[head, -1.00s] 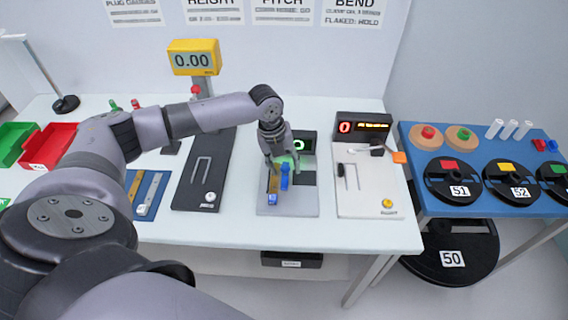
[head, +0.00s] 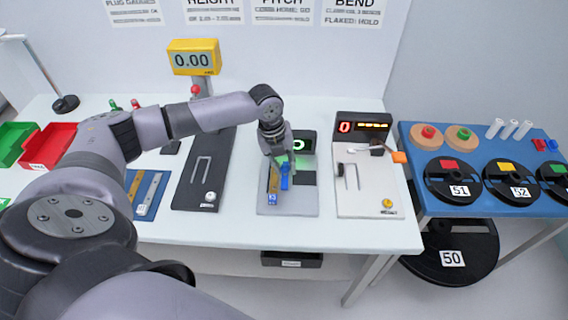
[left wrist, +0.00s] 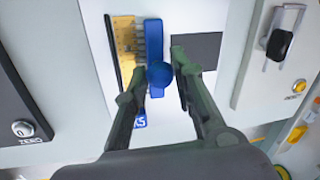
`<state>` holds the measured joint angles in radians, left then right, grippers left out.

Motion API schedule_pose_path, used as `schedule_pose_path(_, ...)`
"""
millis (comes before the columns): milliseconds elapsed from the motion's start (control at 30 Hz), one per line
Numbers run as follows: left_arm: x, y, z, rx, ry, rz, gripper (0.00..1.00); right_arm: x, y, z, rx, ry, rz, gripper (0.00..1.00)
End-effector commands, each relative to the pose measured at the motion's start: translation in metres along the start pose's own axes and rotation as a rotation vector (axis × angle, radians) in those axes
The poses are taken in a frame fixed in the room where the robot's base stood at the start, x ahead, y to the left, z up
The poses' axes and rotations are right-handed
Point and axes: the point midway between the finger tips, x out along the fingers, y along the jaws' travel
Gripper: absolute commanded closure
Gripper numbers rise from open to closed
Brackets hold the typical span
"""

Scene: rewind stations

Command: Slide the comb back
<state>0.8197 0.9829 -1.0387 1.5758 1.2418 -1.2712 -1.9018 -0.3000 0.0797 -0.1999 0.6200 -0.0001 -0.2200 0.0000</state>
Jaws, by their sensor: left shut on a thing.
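The comb is a blue bar with a round blue knob, on the grey plate (head: 300,206) of the pitch station. It shows in the head view (head: 285,181) and in the left wrist view (left wrist: 154,40). My left gripper (left wrist: 160,73) is shut on the comb's knob, one finger on each side. In the head view the gripper (head: 281,168) comes down over the comb from behind. A yellow toothed piece (left wrist: 124,45) lies just left of the comb; I cannot tell whether they touch. My right gripper is not in view.
A lit green display (head: 300,144) stands behind the plate. The black height station (head: 190,190) is to the left, the white bend station (head: 365,200) to the right. A blue table (head: 425,200) with several reels stands further right.

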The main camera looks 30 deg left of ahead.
Motion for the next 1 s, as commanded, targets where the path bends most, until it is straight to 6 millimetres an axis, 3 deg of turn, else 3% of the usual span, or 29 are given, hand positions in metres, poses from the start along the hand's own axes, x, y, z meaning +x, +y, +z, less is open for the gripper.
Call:
schedule_pose_path(167,0.000,-0.004,-0.001,0.001,0.000,-0.001,1.00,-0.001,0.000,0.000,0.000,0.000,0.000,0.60)
schedule_pose_path(400,0.006,-0.037,-0.007,0.000,0.001,-0.003,1.00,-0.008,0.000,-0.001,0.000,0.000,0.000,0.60)
schedule_pose_path(733,0.007,-0.041,-0.008,0.001,0.000,-0.006,1.00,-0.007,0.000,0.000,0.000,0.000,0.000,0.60)
schedule_pose_path(767,0.007,-0.041,-0.008,0.001,0.000,-0.007,0.75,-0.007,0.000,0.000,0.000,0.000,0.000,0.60)
schedule_pose_path(1000,0.007,-0.041,-0.008,0.001,0.001,-0.005,0.59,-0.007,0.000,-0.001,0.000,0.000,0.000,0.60)
